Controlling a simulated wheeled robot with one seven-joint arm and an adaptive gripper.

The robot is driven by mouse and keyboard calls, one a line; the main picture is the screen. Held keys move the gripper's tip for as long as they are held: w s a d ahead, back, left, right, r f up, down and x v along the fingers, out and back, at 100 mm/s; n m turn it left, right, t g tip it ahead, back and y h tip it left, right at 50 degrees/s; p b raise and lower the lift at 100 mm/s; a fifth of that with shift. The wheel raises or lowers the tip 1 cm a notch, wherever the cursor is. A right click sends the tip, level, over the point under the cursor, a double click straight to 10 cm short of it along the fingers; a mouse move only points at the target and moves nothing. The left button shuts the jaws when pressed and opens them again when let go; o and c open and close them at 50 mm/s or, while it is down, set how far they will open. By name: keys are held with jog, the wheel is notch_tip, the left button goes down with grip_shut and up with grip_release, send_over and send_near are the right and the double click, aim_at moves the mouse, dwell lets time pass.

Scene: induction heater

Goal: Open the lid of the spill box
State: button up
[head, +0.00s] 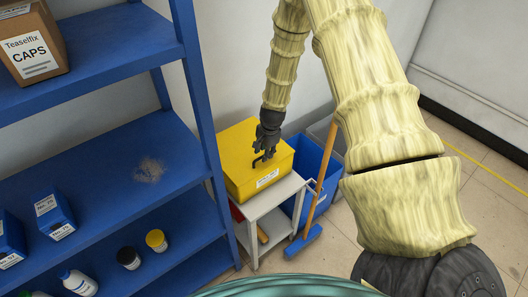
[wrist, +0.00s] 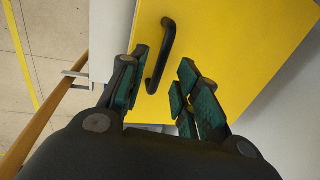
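The spill box (head: 238,150) is yellow with a white label on its front and stands on a small grey cart. Its lid (wrist: 245,50) looks shut and fills much of the wrist view. A black bar handle (wrist: 161,55) is fixed on the lid. My gripper (wrist: 160,85) is open, with its two green-padded fingers apart. The handle's near end lies between the fingertips in the wrist view, closer to the left finger; contact cannot be told. In the head view my gripper (head: 265,155) is just over the lid beside the handle, hiding part of it.
The grey cart (head: 270,199) holds the box, with a blue bin (head: 318,165) to its right. A broom with a wooden handle (head: 325,170) leans there. A blue shelf (head: 90,160) with boxes and bottles stands at left. A wall is close behind.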

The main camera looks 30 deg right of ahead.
jog(key=shift+w+f, duration=0.1)
jog(key=shift+f, duration=0.5)
grip_shut()
jog(key=shift+w+r, duration=0.1)
jog(key=shift+r, duration=0.05)
